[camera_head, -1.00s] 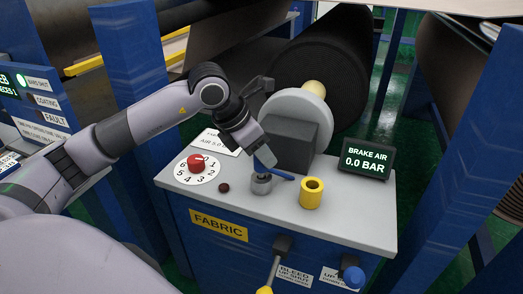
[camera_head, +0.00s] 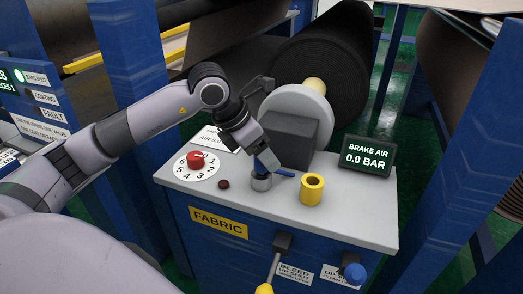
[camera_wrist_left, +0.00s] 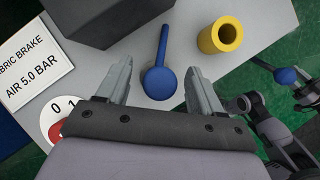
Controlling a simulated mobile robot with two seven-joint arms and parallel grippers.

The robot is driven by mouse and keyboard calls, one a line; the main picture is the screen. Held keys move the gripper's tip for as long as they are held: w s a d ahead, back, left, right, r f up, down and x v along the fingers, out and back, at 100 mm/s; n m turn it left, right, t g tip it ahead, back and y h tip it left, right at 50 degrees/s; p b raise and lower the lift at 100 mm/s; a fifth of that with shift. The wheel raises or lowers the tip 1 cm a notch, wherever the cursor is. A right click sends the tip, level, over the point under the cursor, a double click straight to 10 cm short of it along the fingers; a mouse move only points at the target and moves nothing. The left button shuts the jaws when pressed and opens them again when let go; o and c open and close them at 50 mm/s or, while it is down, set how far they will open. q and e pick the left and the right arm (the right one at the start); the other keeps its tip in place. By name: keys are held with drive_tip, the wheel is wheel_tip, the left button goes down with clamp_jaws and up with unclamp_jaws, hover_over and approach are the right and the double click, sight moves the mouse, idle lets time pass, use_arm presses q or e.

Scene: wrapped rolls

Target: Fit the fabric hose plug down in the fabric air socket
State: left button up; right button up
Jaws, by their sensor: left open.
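My left gripper (camera_head: 266,162) points down over the panel top and is open. In the left wrist view its fingers (camera_wrist_left: 158,88) stand apart on either side of a blue round-headed lever (camera_wrist_left: 159,82); nothing is held. In the head view this lever (camera_head: 285,173) sits on a short grey cylinder (camera_head: 261,183). A yellow open-topped ring (camera_head: 312,190) stands to its right; it also shows in the left wrist view (camera_wrist_left: 221,37). It may be the fabric air socket, but I cannot tell. I cannot make out a hose plug. A yellow FABRIC label (camera_head: 218,222) marks the panel front.
A dial with a red knob (camera_head: 195,161) is left of the gripper. A dark grey block (camera_head: 291,140) stands behind, and a display (camera_head: 367,157) reads 0.0 BAR. A bleed lever (camera_head: 275,262) and blue knob (camera_head: 354,272) project from the front.

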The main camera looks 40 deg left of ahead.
use_arm(q)
drive_tip(key=v, duration=0.7)
drive_tip(key=shift+s, duration=0.15)
idle(0.3)
